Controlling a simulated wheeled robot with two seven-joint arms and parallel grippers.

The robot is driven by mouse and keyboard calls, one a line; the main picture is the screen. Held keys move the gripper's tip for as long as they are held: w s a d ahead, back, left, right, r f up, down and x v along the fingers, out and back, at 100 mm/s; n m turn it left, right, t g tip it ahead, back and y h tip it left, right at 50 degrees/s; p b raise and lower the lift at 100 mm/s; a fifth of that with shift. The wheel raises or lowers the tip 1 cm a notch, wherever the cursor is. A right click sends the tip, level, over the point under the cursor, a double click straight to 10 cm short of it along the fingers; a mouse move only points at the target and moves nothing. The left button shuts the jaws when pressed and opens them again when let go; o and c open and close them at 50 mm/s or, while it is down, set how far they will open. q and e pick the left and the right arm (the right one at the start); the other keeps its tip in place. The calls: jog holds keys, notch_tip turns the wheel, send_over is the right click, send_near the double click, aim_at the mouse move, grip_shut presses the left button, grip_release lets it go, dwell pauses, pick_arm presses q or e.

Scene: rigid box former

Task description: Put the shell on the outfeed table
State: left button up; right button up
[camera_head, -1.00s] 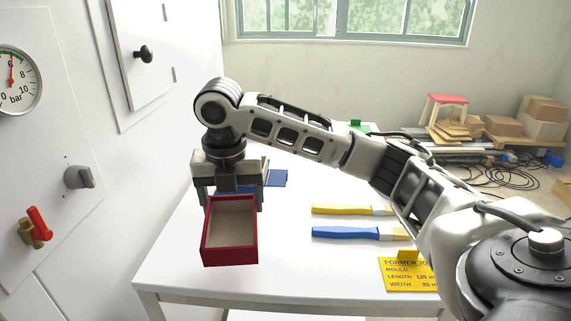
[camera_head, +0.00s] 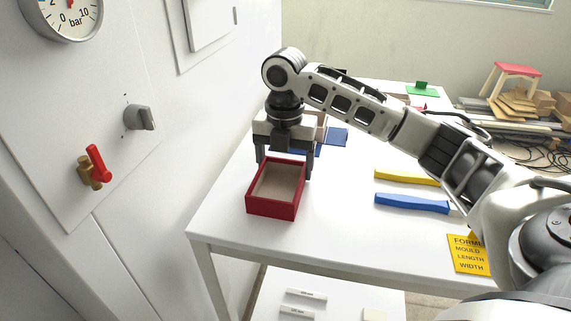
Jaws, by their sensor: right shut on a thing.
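The shell, a red open-topped box with a tan inside (camera_head: 274,205), is at the near left part of the white table (camera_head: 330,238). My right gripper (camera_head: 285,163) is above its far end, with its fingers at the two sides, shut on the shell. The shell's open side faces up. I cannot tell whether its bottom touches the table top or hangs just above it. My left gripper is not in view.
Blue pieces (camera_head: 337,137) lie behind the gripper. A white machine wall with a red-handled valve (camera_head: 98,164) stands left. The table's front is clear.

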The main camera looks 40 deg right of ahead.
jog(key=o, duration=1.4)
jog(key=shift+f, duration=0.2)
jog(key=shift+c, duration=0.2)
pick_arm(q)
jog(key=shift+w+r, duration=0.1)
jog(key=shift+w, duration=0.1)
pick_arm(e)
jog(key=shift+r, duration=0.1)
pick_arm(q)
jog(key=p, duration=0.1)
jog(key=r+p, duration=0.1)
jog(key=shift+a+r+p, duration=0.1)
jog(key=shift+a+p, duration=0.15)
jog(key=shift+p, duration=0.1)
pick_arm(e)
notch_tip(320, 180, up, 12)
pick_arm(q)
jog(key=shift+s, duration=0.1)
